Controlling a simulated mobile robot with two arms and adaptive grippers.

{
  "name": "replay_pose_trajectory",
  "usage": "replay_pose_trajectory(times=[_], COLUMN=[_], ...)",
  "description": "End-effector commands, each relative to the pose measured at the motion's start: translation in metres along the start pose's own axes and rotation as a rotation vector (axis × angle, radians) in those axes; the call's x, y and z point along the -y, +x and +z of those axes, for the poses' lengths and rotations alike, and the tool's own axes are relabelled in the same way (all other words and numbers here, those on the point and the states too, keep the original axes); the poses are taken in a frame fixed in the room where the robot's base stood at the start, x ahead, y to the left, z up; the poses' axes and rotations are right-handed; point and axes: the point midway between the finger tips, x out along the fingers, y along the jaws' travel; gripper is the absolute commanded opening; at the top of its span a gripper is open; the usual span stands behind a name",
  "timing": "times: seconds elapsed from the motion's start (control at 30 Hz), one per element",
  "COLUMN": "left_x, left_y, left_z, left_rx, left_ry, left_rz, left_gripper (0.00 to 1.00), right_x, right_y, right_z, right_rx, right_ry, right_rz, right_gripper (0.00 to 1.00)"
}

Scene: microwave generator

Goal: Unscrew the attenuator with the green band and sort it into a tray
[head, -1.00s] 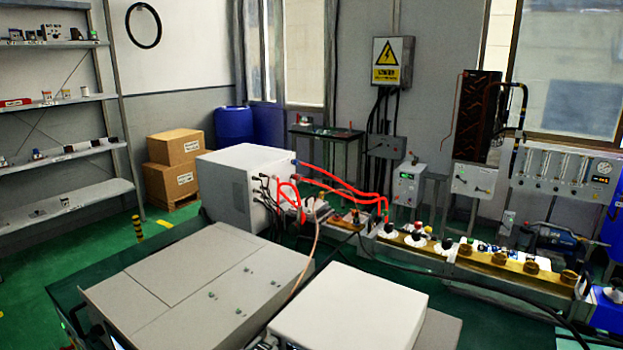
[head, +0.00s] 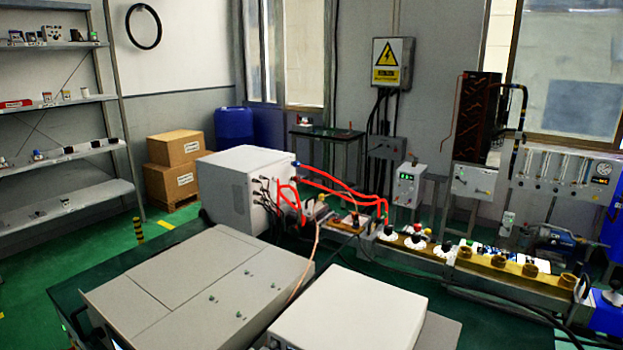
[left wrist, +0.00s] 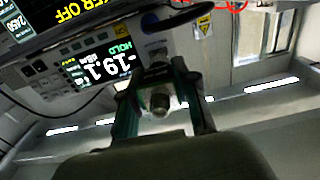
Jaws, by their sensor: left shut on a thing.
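My left gripper (left wrist: 160,98) shows in the left wrist view, its two dark fingers closed on a small metal attenuator (left wrist: 159,103) with a round, ribbed end toward the camera. No green band can be made out on it. Behind the fingers is an instrument panel with a lit display (left wrist: 104,66) reading HOLD and about -19.1, and a round port. I cannot tell whether the attenuator is still joined to the port. Neither gripper shows in the head view, and no sorting tray can be made out there.
In the head view two large grey cabinets (head: 195,285) and (head: 350,310) fill the foreground. A white box (head: 235,185) with red and black cables stands behind them. A long bench of brass fittings (head: 498,260) runs right. Shelves (head: 65,105) stand at the left, with green floor in front.

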Motion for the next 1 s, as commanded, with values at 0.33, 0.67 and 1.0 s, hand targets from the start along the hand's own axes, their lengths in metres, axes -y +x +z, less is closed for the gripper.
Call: replay_pose_trajectory(times=[0.33,0.67,1.0], left_x=[0.0,0.0,0.0], left_y=[-0.014,-0.028,-0.037], left_z=[-0.002,-0.001,-0.001], left_rx=[-0.001,-0.001,-0.002], left_ry=[0.0,0.001,0.0], left_rz=[0.001,0.0,0.001], left_gripper=[0.0,0.0,0.0], right_x=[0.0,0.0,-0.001], right_y=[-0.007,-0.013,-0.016], right_z=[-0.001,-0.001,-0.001], right_rx=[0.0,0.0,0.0], right_ry=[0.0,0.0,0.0], right_rz=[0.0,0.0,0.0], right_gripper=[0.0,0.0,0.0])
